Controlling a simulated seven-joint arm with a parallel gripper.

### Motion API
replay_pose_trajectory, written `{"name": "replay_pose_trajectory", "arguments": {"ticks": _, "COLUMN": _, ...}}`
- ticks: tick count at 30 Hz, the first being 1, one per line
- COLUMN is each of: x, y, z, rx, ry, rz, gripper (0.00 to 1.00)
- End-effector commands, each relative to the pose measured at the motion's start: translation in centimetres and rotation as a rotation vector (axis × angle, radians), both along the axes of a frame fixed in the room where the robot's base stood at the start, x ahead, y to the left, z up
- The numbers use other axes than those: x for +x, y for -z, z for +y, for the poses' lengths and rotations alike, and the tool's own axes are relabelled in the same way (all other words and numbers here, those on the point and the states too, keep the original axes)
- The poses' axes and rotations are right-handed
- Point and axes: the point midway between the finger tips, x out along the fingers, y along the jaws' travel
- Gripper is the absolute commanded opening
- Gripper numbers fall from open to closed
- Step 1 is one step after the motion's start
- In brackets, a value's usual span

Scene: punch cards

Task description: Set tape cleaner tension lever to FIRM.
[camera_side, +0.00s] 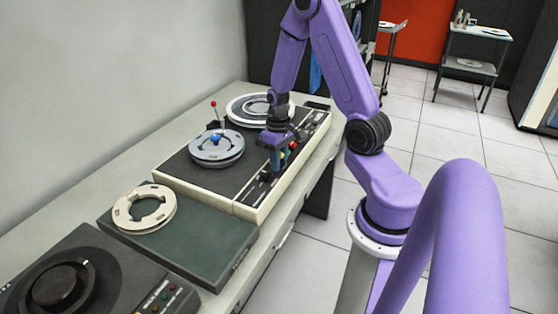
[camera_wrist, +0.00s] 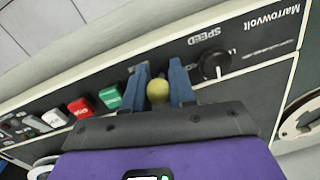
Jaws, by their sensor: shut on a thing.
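The tape cleaner (camera_side: 180,172) is a long cream-edged machine with a dark top on the bench. My gripper (camera_side: 277,174) is low over the control strip along its right side. In the wrist view my gripper (camera_wrist: 159,72) has its two blue fingers shut on a round yellow knob (camera_wrist: 158,92), one finger on each side. I cannot tell whether this knob tops the tension lever; the word FIRM is not readable. Another lever with a red ball (camera_side: 213,103) stands upright behind the near reel in the side view.
A black speed knob (camera_wrist: 215,65) is close to the right finger; green (camera_wrist: 110,98) and red (camera_wrist: 80,107) buttons lie to the left. Reels (camera_side: 232,151) (camera_side: 246,106) sit on the cleaner. A green-topped unit (camera_side: 205,245) with a cream reel (camera_side: 145,228) stands nearer.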

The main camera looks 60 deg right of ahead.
Motion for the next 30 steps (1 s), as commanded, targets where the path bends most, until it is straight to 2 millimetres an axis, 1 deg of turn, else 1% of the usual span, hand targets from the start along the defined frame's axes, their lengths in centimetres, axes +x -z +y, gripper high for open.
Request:
{"name": "replay_pose_trajectory", "arguments": {"ticks": 8, "x": 0.7, "y": -0.1, "z": 0.0, "rx": -0.001, "ry": -0.001, "rz": 0.148, "gripper": 0.0}}
{"name": "replay_pose_trajectory", "arguments": {"ticks": 21, "x": 1.9, "y": 0.0, "z": 0.0, "rx": -0.002, "ry": 0.0, "rz": 0.494, "gripper": 0.0}}
{"name": "replay_pose_trajectory", "arguments": {"ticks": 30, "x": 2.3, "y": 0.1, "z": 0.0, "rx": -0.001, "ry": 0.0, "rz": 0.626, "gripper": 0.0}}
